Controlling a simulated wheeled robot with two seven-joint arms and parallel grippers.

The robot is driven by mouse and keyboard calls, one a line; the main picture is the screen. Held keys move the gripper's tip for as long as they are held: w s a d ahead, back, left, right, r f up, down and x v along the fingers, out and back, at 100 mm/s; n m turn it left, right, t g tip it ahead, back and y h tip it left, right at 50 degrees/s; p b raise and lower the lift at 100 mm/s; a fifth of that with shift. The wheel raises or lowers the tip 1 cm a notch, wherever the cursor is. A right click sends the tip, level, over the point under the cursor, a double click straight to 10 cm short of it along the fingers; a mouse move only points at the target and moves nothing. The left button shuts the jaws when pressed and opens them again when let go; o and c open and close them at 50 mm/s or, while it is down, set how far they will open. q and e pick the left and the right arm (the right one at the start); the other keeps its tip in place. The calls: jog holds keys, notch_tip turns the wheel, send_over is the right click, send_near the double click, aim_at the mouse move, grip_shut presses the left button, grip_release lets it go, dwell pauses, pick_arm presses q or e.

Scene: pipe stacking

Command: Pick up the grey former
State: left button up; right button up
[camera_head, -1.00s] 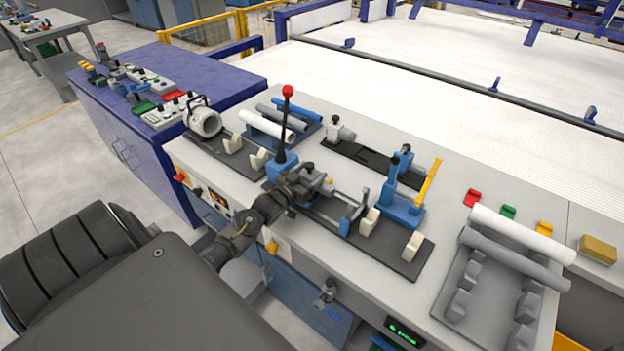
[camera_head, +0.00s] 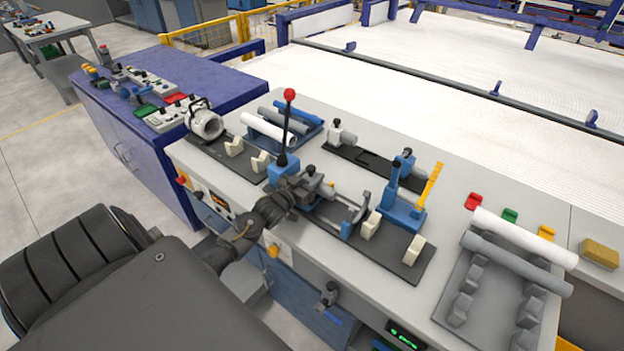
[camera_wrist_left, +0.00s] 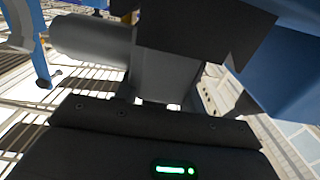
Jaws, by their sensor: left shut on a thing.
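My left gripper (camera_head: 300,196) reaches over the front of the bench, beside the blue block with the red-knobbed lever (camera_head: 287,130). Its jaws are shut on a grey part that I take for the grey former (camera_wrist_left: 165,75). In the left wrist view this part shows between the dark fingers, with a grey cylinder (camera_wrist_left: 95,38) beside it on the left. In the head view the grey former shows just past the gripper (camera_head: 312,174), partly hidden by the wrist. Whether it is clear of its support I cannot tell. My right gripper is not in view.
A black base plate (camera_head: 400,262) with cream supports lies to the right of my gripper. A blue clamp with a yellow handle (camera_head: 428,185) stands behind it. White (camera_head: 525,238) and grey (camera_head: 515,263) pipes lie on the right rack. More pipes (camera_head: 268,128) lie behind the lever.

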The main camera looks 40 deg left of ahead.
aim_at(308, 170)
pick_arm(q)
jog(key=shift+r, duration=0.55)
notch_tip(308, 170, up, 2)
jog(key=shift+s+r+b, duration=0.15)
jog(key=shift+r+b, duration=0.05)
jog(key=shift+b, duration=0.35)
jog(key=s+r+b, duration=0.2)
jog(key=s+r, duration=0.7)
jog(key=s, duration=0.4)
jog(key=shift+s+d+r, duration=0.3)
jog(key=shift+s+d, duration=0.05)
